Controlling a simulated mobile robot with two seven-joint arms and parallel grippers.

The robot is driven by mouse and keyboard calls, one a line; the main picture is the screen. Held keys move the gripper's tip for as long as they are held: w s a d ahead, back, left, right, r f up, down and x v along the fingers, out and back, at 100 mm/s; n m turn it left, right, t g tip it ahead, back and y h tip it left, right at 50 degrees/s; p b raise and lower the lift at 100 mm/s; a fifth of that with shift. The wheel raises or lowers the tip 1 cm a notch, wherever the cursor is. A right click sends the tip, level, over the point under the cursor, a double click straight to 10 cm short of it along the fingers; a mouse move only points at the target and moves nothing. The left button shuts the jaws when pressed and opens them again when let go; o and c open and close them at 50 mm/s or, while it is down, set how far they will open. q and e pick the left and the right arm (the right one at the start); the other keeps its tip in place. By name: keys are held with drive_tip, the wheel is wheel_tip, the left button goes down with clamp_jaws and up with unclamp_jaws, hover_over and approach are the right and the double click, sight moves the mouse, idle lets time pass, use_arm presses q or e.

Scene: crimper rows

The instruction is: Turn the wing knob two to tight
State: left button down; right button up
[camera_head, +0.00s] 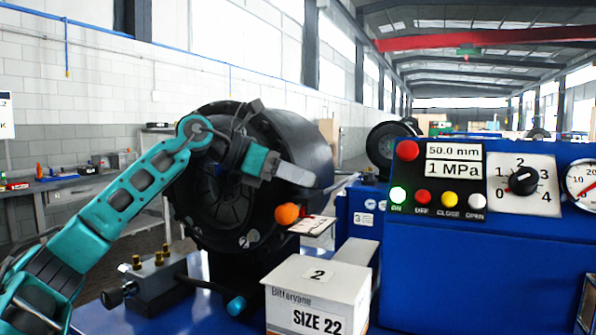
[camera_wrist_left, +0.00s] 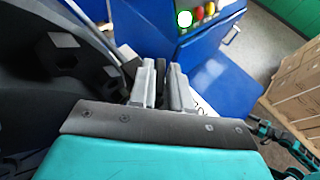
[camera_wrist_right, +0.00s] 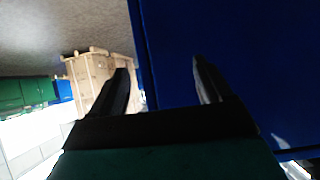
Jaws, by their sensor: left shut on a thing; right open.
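My left gripper (camera_head: 299,176) reaches in front of the large round black crimper head (camera_head: 290,135), with its fingers pointing right. In the left wrist view its fingers (camera_wrist_left: 163,82) are close together on a narrow grey piece between them, which looks like the wing of the wing knob. The rest of the knob is hidden, and its turn toward tight cannot be read. A small label "2" (camera_head: 243,241) sits low on the crimper head. My right gripper (camera_wrist_right: 163,82) is open and empty, seen only in the right wrist view, close to a blue surface (camera_wrist_right: 178,45).
An orange ball knob (camera_head: 287,214) sits just below my left gripper. A white "SIZE 22" box (camera_head: 318,295) stands in front. A blue control cabinet (camera_head: 470,275) fills the right. A black block with brass fittings (camera_head: 155,285) lies at lower left.

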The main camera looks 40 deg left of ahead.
use_arm(q)
drive_tip(key=shift+r+h, duration=0.15)
drive_tip(key=shift+h, duration=0.15)
drive_tip(key=shift+a+m+g+h+p, duration=0.1)
drive_tip(key=shift+m+g+h+p, duration=0.25)
drive_tip(key=shift+m, duration=0.25)
use_arm(e)
drive_tip(key=shift+s+d+f, duration=0.15)
drive_tip(key=shift+s+d, duration=0.15)
drive_tip(key=shift+s, duration=0.05)
use_arm(q)
drive_tip(key=c, duration=1.2)
unclamp_jaws()
drive_tip(key=shift+o, duration=0.2)
use_arm(e)
drive_tip(key=shift+w, duration=0.15)
drive_tip(key=shift+w, duration=0.1)
